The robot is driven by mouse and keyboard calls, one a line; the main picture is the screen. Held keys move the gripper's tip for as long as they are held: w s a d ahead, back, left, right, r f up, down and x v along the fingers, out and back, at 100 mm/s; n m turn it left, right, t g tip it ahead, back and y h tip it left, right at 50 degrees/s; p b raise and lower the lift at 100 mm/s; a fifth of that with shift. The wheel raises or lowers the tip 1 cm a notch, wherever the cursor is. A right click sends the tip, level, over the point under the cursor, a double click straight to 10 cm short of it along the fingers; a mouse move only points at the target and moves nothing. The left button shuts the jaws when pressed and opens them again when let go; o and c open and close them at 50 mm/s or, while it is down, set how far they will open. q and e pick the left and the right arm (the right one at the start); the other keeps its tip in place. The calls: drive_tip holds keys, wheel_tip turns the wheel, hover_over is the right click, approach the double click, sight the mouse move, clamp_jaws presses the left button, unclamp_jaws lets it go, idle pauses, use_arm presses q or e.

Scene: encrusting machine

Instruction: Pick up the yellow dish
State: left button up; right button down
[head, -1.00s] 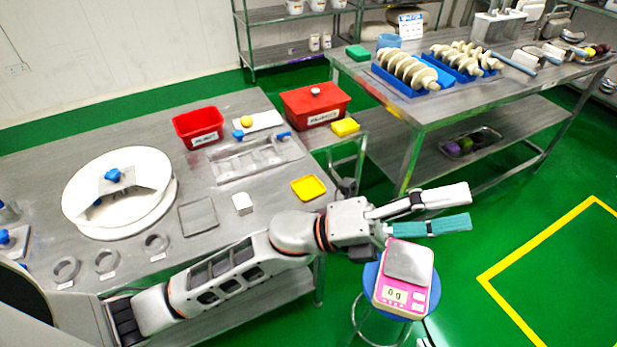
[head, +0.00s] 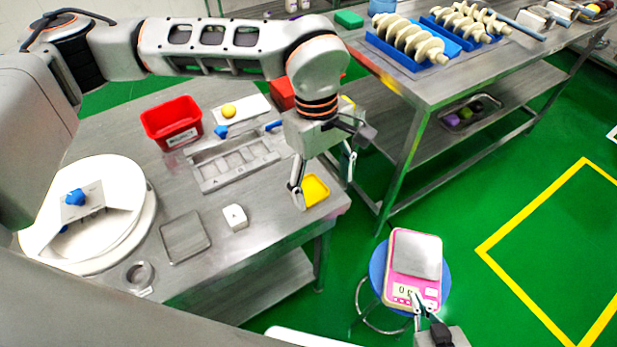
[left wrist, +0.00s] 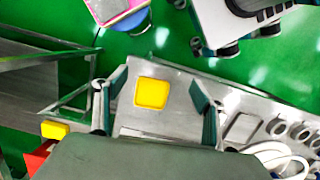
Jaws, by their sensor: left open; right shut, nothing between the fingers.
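The yellow dish (head: 315,190) is a small square tray lying on the right end of the steel table, near its edge. My left gripper (head: 324,188) is over it, pointing down, with its fingers spread to either side of the dish. In the left wrist view the dish (left wrist: 152,93) lies between the two open fingers (left wrist: 157,100) and touches neither. My right gripper (head: 425,308) shows at the bottom of the head view, in front of the pink scale, shut and empty.
A pink scale (head: 414,262) stands on a blue stool right of the table. A white block (head: 235,217), a metal tray (head: 185,238), a steel mould (head: 235,165) and a red bin (head: 172,121) share the table. A yellow block (left wrist: 55,129) shows in the left wrist view.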

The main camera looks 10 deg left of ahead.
sight(309, 192)
use_arm(q)
drive_tip(key=w+a+t+y, duration=0.1)
drive_tip(key=w+a, duration=0.3)
drive_tip(key=f, duration=0.6)
drive_tip(key=shift+s+d+f, duration=0.1)
drive_tip(key=shift+d+f, duration=0.1)
drive_tip(key=shift+f, duration=0.1)
drive_tip(key=c, duration=1.1)
